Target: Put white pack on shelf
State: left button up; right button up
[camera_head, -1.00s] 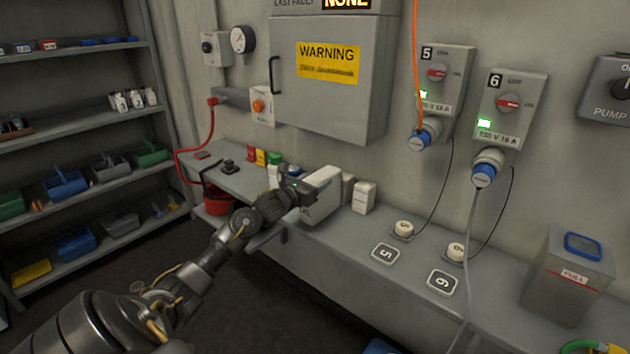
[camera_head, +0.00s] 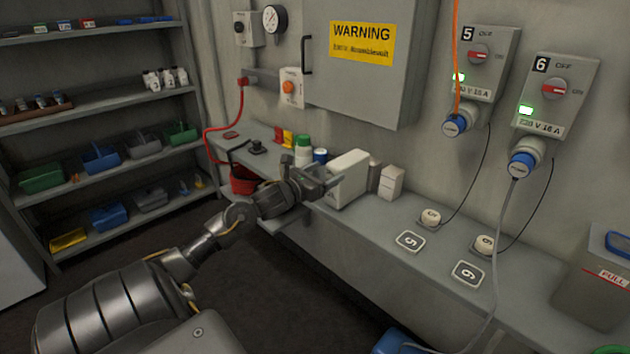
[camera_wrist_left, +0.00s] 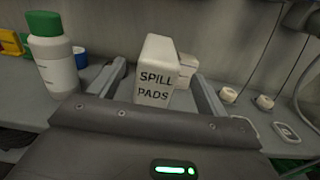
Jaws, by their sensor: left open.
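The white pack (camera_head: 350,178) stands upright on the grey wall bench, and the left wrist view shows it (camera_wrist_left: 154,82) lettered "SPILL PADS". My left gripper (camera_head: 328,184) is open at the pack's left side in the head view. In the left wrist view the fingers of my left gripper (camera_wrist_left: 160,88) show on either side of the pack, with gaps, and the gripper body hides its foot. I cannot tell how deep the pack is between them. The grey shelf unit (camera_head: 100,103) stands at the left with several boards. My right gripper is not in view.
A green-capped white bottle (camera_wrist_left: 54,65) and a blue-lidded jar (camera_head: 320,157) stand left of the pack. A smaller white box (camera_head: 391,183) stands close on its right. Shelf boards hold bottles (camera_head: 165,78) and coloured bins (camera_head: 100,158), with bare stretches between.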

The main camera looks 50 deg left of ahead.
pick_arm(q)
jog(key=shift+s, duration=1.85)
